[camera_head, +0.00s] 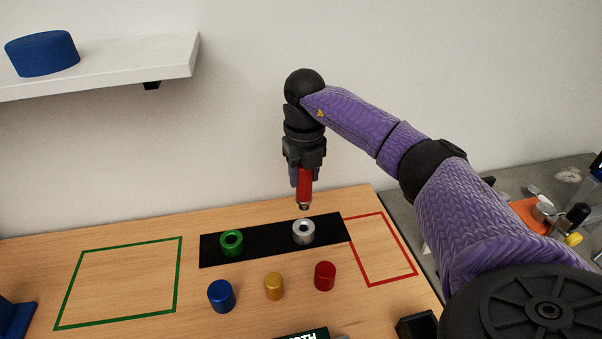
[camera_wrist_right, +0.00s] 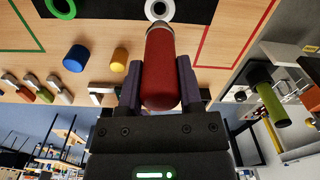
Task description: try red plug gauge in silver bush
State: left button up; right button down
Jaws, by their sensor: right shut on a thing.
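My right gripper (camera_head: 305,172) is shut on the red plug gauge (camera_head: 304,187), which has a red handle and a metal lower tip. It holds the gauge about upright above the black strip. The silver bush (camera_head: 304,231), a ring with a dark hole, stands on the strip below the gauge tip; a gap shows between them. In the right wrist view the red gauge (camera_wrist_right: 161,70) sits between the fingers (camera_wrist_right: 160,85), its tip partly over the silver bush (camera_wrist_right: 159,9). My left gripper is not in view.
A green bush (camera_head: 232,242) stands on the black strip (camera_head: 266,240). Blue (camera_head: 221,296), yellow (camera_head: 274,286) and red (camera_head: 325,276) cylinders stand in front. A green outline (camera_head: 180,270) lies left, a red outline (camera_head: 393,245) right. A white shelf (camera_head: 130,65) hangs upper left.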

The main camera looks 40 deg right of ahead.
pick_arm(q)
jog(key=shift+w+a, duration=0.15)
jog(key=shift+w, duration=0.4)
